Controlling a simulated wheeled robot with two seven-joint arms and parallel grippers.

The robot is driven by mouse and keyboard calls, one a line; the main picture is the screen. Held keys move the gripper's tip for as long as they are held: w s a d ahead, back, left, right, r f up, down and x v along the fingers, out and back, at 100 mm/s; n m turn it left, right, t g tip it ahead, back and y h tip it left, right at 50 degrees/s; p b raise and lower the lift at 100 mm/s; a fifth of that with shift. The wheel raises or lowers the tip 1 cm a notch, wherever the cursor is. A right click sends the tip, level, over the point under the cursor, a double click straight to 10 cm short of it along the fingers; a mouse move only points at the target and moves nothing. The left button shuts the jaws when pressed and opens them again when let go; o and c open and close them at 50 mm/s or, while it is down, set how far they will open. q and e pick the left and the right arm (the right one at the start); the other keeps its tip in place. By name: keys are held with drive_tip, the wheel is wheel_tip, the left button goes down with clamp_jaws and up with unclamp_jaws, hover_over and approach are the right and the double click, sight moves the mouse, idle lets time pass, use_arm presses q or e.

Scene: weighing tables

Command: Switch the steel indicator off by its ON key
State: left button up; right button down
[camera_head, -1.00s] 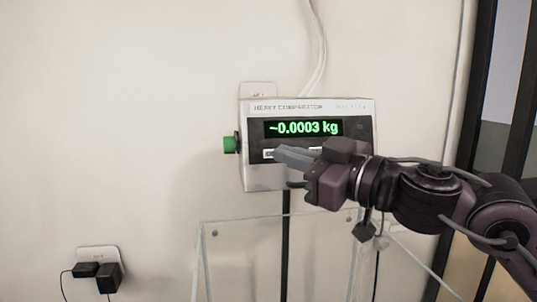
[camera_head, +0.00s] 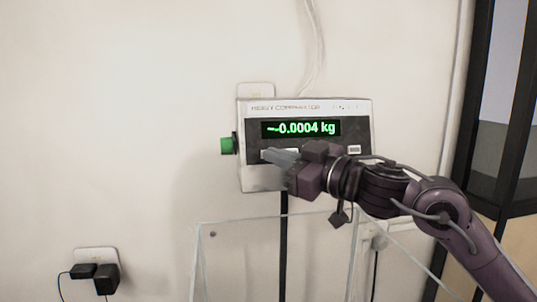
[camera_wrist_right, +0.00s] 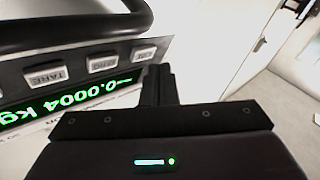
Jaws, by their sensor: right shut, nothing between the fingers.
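The steel indicator (camera_head: 260,181) hangs on the wall. Its lit green display (camera_head: 301,128) reads about -0.0004 kg. My right gripper (camera_head: 268,155) is shut and empty, its fingertips in front of the lower left of the panel, over the key there. In the right wrist view the panel is upside down; a TARE key (camera_wrist_right: 45,76), a ZERO key (camera_wrist_right: 102,63) and an end key (camera_wrist_right: 145,52) show. The shut fingertips (camera_wrist_right: 158,70) are close beside this end key; its label is hard to read, and I cannot tell whether they touch it. My left gripper is out of view.
A green knob (camera_head: 227,146) sticks out from the indicator's left side. A clear glass enclosure (camera_head: 197,255) stands below. Plugs (camera_head: 104,275) sit in a wall socket at the lower left. A dark-framed door (camera_head: 472,120) is at the right.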

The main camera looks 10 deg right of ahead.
drive_tip(key=shift+w, duration=0.1)
idle(1.7)
drive_tip(key=shift+w+f, duration=0.1)
drive_tip(key=shift+w, duration=0.2)
drive_tip(key=shift+w+f+p, duration=0.1)
drive_tip(key=shift+w+p, duration=0.2)
drive_tip(key=shift+w, duration=0.05)
idle(0.9)
drive_tip(key=shift+s, duration=0.1)
drive_tip(key=shift+s+r, duration=0.2)
drive_tip(key=shift+s, duration=0.45)
drive_tip(key=shift+s, duration=0.15)
drive_tip(key=s, duration=0.2)
drive_tip(key=s+r, duration=0.1)
drive_tip(key=s, duration=0.1)
drive_tip(key=shift+s+r+p, duration=0.2)
drive_tip(key=shift+s+p, duration=0.05)
drive_tip(key=shift+p, duration=0.05)
idle(0.5)
